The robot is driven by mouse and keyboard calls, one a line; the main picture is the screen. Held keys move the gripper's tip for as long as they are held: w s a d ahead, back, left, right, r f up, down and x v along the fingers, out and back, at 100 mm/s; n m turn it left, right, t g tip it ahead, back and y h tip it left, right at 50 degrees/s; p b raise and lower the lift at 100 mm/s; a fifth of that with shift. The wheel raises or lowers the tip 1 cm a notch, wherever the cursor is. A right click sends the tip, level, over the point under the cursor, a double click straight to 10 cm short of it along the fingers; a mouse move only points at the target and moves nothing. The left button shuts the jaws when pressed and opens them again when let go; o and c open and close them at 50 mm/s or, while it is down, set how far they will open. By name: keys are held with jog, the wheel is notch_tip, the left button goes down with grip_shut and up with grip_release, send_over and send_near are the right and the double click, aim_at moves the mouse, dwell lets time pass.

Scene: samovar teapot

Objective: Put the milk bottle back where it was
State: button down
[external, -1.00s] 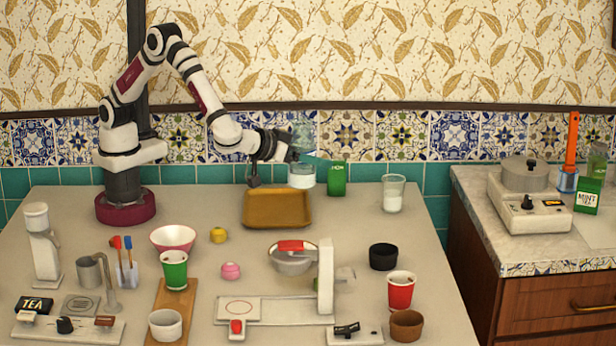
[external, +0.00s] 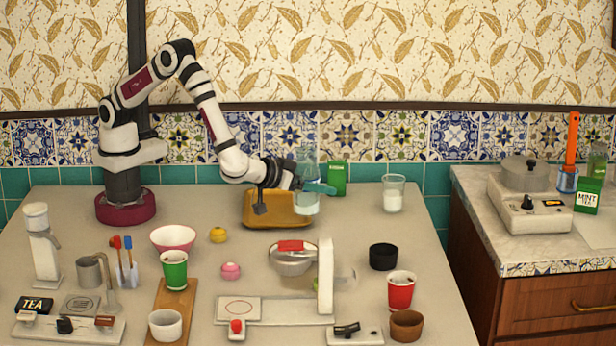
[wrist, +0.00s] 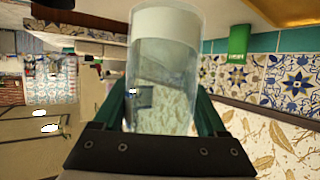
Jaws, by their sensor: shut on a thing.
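The milk bottle (external: 306,203) is clear with white milk at its bottom. In the wrist view the bottle (wrist: 165,75) fills the middle between the fingers (wrist: 163,100), with the milk end towards the top of the picture. Whether the bottle's base touches the tray or hangs above it cannot be told.
A green carton (external: 337,178) stands at the back, right of the bottle. A glass with white content (external: 393,194) stands further right. Table between tray and glass is clear.

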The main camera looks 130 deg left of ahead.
jog(key=shift+s+a+f, duration=0.1)
jog(key=shift+a+f, duration=1.75)
jog(key=shift+f, duration=0.25)
jog(key=shift+a+f, duration=1.8)
jog(key=shift+f, duration=0.25)
